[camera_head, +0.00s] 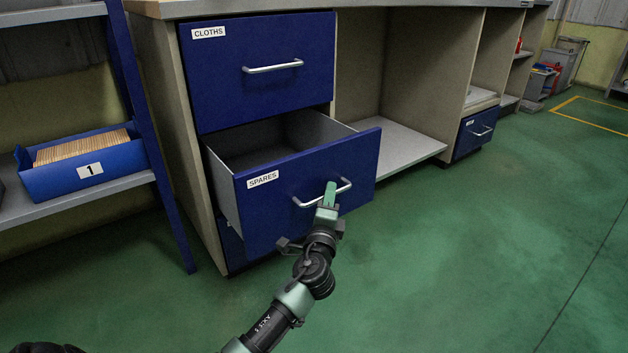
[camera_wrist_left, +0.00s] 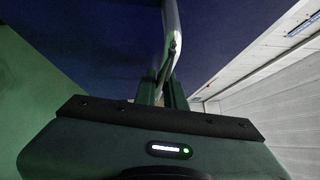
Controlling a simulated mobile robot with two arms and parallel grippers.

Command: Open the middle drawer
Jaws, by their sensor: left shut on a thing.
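The middle drawer (camera_head: 310,178), blue and labelled SPARES, stands pulled out from the cabinet, and its grey inside shows empty where visible. Its silver bar handle (camera_head: 306,203) is on the front. My left gripper (camera_head: 330,193) is shut on this handle, near the middle of the bar. In the left wrist view the handle (camera_wrist_left: 172,40) runs down between the fingers (camera_wrist_left: 162,92), with the dark blue drawer front behind. The far bottom of the drawer is in shadow. My right gripper is not in view.
A closed blue drawer labelled CLOTHS (camera_head: 262,75) is above. A lower blue drawer (camera_head: 230,245) is mostly hidden behind the open one. A shelf rack (camera_head: 100,197) with a blue box (camera_head: 85,172) stands at left. Green floor (camera_head: 480,260) is clear at front and right.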

